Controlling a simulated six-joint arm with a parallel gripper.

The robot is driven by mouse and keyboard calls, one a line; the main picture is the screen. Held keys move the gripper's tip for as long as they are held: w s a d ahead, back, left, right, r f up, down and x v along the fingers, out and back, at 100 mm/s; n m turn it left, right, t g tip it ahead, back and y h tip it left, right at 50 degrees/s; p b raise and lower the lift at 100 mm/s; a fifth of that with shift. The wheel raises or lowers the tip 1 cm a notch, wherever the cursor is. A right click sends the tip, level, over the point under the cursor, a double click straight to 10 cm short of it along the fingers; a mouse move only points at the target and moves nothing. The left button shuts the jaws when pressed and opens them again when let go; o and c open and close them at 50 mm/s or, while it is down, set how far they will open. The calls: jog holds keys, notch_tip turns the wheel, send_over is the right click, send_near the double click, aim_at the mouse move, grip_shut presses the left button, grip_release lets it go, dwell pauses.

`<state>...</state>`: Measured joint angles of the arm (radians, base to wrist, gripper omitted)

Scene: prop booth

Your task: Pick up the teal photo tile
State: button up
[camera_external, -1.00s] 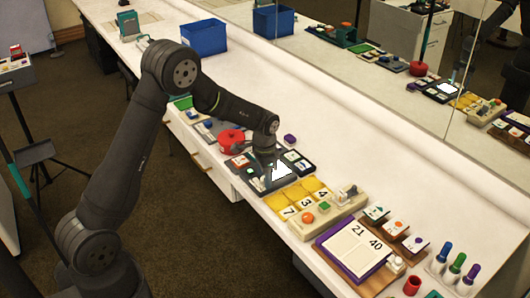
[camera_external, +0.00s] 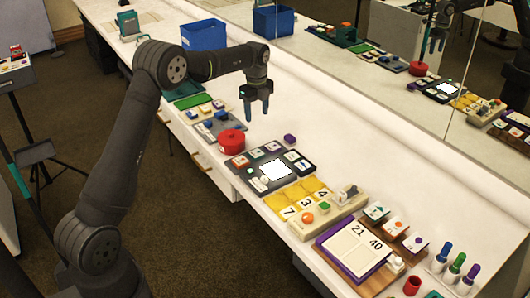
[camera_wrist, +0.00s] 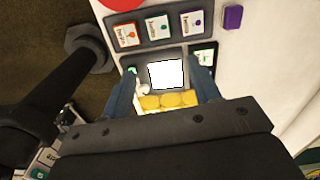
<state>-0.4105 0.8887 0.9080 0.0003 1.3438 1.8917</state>
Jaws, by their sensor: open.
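The teal photo tile (camera_wrist: 158,27) is the middle one of three tiles along the far row of a dark tray (camera_wrist: 174,57). It lies between an orange tile (camera_wrist: 127,35) and a purple tile (camera_wrist: 195,20). In the external view the teal tile (camera_external: 256,153) is small and its colour is hard to make out.
A red round object (camera_external: 231,140) and a small purple block (camera_external: 290,139) stand close to the tray. Yellow number tiles (camera_external: 305,199) lie in front of it. A blue bin (camera_external: 204,36) stands farther back.

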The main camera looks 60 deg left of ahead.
send_over(256, 153)
jog(key=shift+m, duration=0.3)
jog(key=f, duration=1.1)
jog(key=shift+w+a+f, duration=0.1)
jog(key=shift+w+f, duration=0.1)
jog(key=shift+s+f, duration=0.15)
jog(key=shift+f, duration=2.55)
jog(key=shift+c, duration=0.5)
jog(key=c, duration=0.7)
